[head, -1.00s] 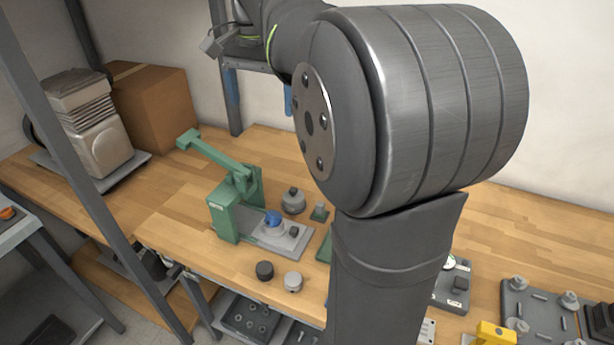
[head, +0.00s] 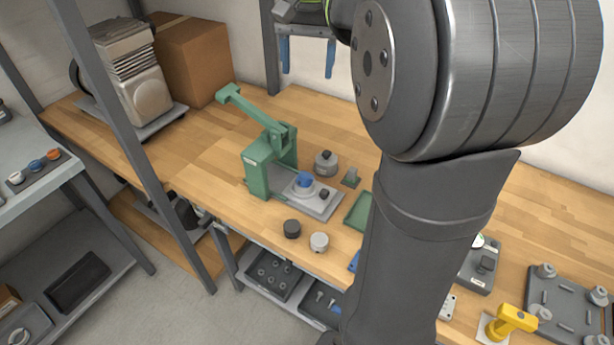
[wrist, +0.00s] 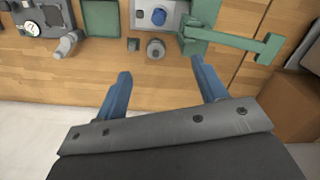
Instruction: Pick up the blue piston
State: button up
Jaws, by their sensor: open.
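A blue round piston-like part (head: 305,180) sits in a light round holder on the grey base plate of the green press (head: 257,172). It also shows at the top of the wrist view (wrist: 158,16). Another small blue part (head: 53,154) lies in a dark tray on the left shelf, beside a white and an orange one. I cannot tell for sure which is the task's piston. My gripper (head: 307,58) has blue fingers, spread apart and empty, high behind the press in the head view. In the wrist view my gripper (wrist: 161,74) is apart from the press.
A grey knobbed cylinder (head: 326,163) stands behind the press plate; a dark puck (head: 292,229) and a light puck (head: 319,242) stand in front. A green tray (head: 359,211) lies to the right. A shelf post (head: 130,130) rises at left.

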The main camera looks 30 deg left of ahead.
notch_tip(320, 180, down, 6)
jog(key=w+d+n+g, duration=0.1)
jog(key=w+n, duration=0.1)
jog(key=n, duration=0.9)
jog(key=n+g+y, duration=0.1)
jog(key=n, duration=1.3)
send_near(305, 175)
jog(key=shift+y, duration=0.3)
notch_tip(305, 175, down, 4)
jog(key=x, duration=0.5)
jog(key=shift+s+a, duration=0.1)
jog(key=shift+s, duration=0.1)
jog(key=c, duration=1.2)
